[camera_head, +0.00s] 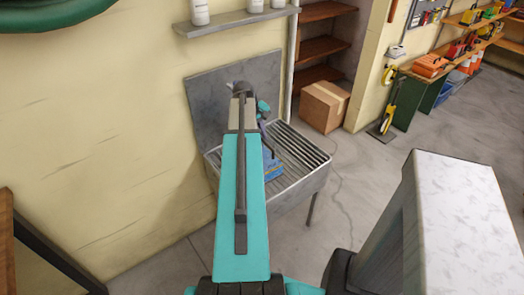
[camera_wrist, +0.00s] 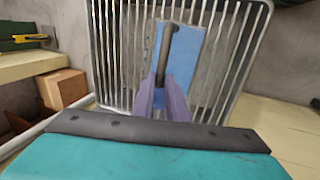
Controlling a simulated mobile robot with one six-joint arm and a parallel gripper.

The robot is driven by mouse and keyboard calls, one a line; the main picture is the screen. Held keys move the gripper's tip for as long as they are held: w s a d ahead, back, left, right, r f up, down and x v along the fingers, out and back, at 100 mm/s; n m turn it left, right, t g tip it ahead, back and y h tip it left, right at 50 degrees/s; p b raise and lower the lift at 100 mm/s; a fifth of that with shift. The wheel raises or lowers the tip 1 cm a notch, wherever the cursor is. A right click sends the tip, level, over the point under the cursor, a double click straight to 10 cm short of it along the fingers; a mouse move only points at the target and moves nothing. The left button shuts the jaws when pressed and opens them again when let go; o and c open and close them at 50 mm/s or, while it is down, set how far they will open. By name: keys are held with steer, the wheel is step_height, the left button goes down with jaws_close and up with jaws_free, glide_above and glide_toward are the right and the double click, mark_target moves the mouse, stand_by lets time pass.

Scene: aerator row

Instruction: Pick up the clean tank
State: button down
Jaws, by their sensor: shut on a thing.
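The clean tank, a blue body (camera_head: 272,168) with a dark bar on it, is on the ribbed metal drain rack (camera_head: 304,152) by the wall. My arm hides part of it in the head view. In the wrist view the blue tank (camera_wrist: 189,58) shows in front of the rack bars, with its dark bar between my fingers. My gripper (camera_wrist: 165,95) has purple fingers and is shut on the tank's dark bar. I cannot tell whether the tank touches the rack. In the head view my fingers are mostly hidden behind the arm.
A grey backsplash (camera_head: 207,112) stands behind the rack. A shelf with white bottles (camera_head: 236,19) is above it. A cardboard box (camera_head: 324,105) sits on the floor beyond the rack. A white-topped block (camera_head: 465,215) stands at the right. Concrete floor between is clear.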

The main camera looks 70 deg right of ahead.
steer(key=shift+r, duration=0.2)
steer(key=s+a+r+b, duration=0.1)
steer(key=a+r+b, duration=0.1)
steer(key=a, duration=0.4)
steer(key=s+a+r+b, duration=0.2)
steer(key=a+b, duration=0.1)
steer(key=a, duration=0.4)
steer(key=shift+s, duration=0.3)
stand_by(0.5)
steer(key=shift+a+r+b, duration=0.1)
steer(key=shift+a+b, duration=0.05)
steer(key=shift+b, duration=0.2)
steer(key=shift+s+a+b, duration=0.1)
steer(key=shift+a+b, duration=0.25)
steer(key=shift+b, duration=0.65)
steer(key=shift+a+b, duration=0.1)
steer(key=shift+b, duration=0.25)
steer(key=shift+s+a+r+b, duration=0.15)
steer(key=shift+a+b, duration=0.15)
steer(key=shift+b, duration=0.45)
steer(key=shift+a+r+b, duration=0.1)
steer(key=shift+a+b, duration=0.15)
steer(key=shift+b, duration=0.15)
